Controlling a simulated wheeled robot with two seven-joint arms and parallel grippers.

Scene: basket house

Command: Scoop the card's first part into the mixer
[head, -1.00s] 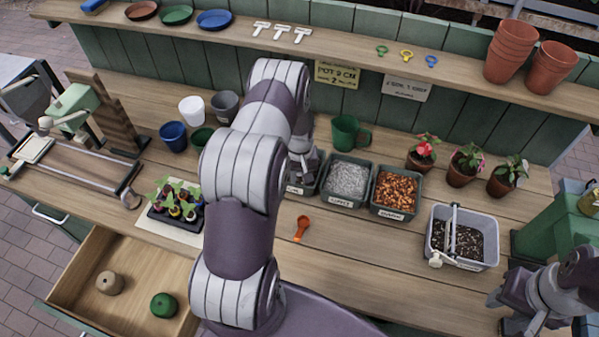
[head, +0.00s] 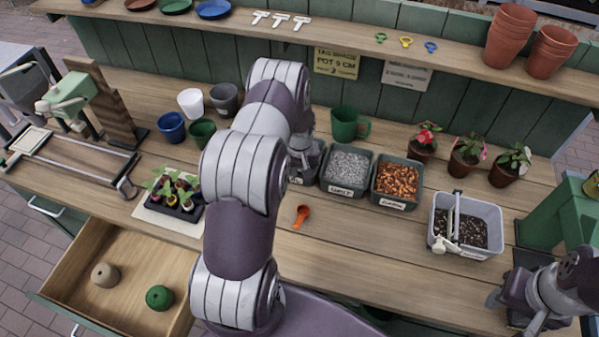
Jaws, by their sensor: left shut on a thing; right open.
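My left arm crosses the middle of the view. Its gripper (head: 303,160) is partly hidden behind the arm, low over a mostly hidden tub left of the grey grit tub (head: 346,171). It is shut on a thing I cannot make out. A tub of orange-brown chunks (head: 397,182) stands to the right. The mixer looks to be the grey bin (head: 478,245) at the right, with a crank and dark soil inside. A card (head: 407,75) with small lettering hangs on the green back wall. My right gripper (head: 518,312) is open at the lower right, apart from the bin.
A small orange scoop (head: 301,216) lies on the bench in front of the tubs. A green mug (head: 348,124) stands behind them. Potted flowers (head: 467,150) stand at the back right. A seedling tray (head: 173,202) and open drawer (head: 120,275) are left. The front bench has free room.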

